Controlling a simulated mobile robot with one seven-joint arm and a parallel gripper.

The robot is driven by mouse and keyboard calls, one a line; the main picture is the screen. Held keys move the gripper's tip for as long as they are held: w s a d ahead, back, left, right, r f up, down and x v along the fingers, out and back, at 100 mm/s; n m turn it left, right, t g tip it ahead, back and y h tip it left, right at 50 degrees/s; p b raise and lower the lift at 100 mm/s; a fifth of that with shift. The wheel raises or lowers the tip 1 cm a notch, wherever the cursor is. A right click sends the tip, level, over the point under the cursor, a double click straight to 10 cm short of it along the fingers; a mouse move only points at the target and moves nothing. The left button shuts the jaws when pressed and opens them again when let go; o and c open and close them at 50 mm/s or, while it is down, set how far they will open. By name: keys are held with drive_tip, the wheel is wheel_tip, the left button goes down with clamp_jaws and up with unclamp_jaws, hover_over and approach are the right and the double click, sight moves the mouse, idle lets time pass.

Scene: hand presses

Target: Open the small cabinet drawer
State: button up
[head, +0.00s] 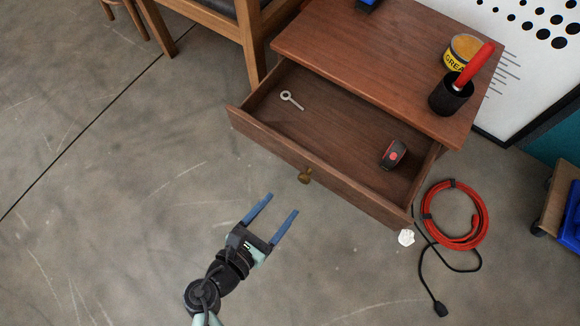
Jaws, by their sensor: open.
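The small brown wooden cabinet (365,40) stands at the upper right of the head view. Its drawer (330,182) is pulled well out, and its inside shows. A brass-coloured knob (305,175) sits on the middle of the drawer front. A metal key-like piece (291,100) and a dark object with a red button (393,154) lie in the drawer. My gripper (277,206) is open and empty, with its two blue fingers parted. In the picture it is below and left of the knob, apart from it.
A red cable coil (455,214) and a crumpled white scrap (406,237) lie on the floor at right. A yellow tin (462,50) and a dark cup with a red handle (451,95) stand on the cabinet. A wooden chair (245,30) is beside it. The floor at left is clear.

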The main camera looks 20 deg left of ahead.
drive_tip(key=shift+p+v, duration=0.3)
drive_tip(key=shift+v, duration=1.1)
